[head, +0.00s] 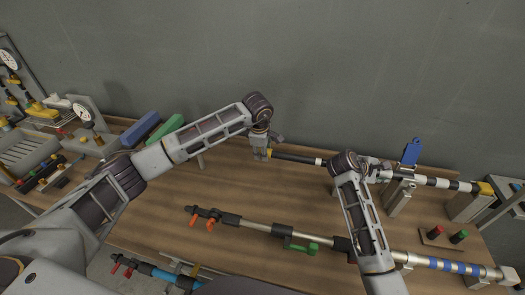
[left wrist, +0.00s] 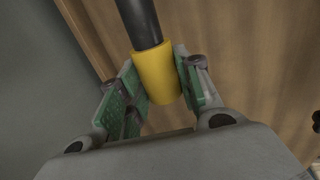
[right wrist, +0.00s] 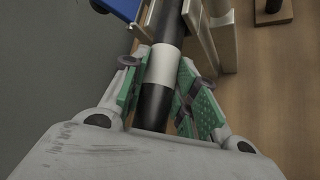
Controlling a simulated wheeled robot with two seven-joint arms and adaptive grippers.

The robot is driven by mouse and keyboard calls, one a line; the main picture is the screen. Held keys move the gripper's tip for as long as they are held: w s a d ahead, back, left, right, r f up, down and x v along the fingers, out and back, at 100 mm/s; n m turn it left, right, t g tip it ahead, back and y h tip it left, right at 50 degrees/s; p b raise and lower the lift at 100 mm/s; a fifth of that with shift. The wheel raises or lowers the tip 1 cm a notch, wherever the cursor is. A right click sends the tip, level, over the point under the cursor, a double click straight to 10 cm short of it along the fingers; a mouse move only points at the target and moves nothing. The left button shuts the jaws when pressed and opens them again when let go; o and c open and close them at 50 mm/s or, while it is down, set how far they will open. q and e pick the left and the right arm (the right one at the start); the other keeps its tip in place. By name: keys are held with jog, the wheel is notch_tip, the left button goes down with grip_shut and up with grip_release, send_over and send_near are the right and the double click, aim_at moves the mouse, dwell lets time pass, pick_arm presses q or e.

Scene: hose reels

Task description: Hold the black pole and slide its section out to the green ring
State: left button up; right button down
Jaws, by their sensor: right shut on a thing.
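The black pole (head: 297,157) lies level across the back of the bench, with white bands along its right part. My left gripper (head: 262,153) is at its left end; in the left wrist view the yellow end piece (left wrist: 157,75) sits between the pads (left wrist: 160,88), which look open around it. My right gripper (head: 378,172) is shut on the banded part of the pole; in the right wrist view a white band (right wrist: 161,64) and black tube lie between its pads (right wrist: 158,92). I cannot make out a green ring on the pole.
Grey stands (head: 399,198) and a blue upright piece (head: 411,151) are by the pole's right part. A second pole with a green handle (head: 301,247) lies in front. Red and green knobs (head: 459,237) stand at the right. Blue and green blocks (head: 155,130) lie at the back left.

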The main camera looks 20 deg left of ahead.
pick_arm(q)
grip_shut()
jog(key=a, duration=0.8)
jog(key=shift+a, duration=0.4)
jog(key=o, duration=0.8)
grip_release()
jog(key=shift+o, duration=0.2)
jog(key=shift+s+r, duration=0.1)
jog(key=shift+r, duration=0.05)
jog(key=v, duration=1.1)
jog(key=shift+r, duration=0.35)
jog(key=shift+s, duration=0.1)
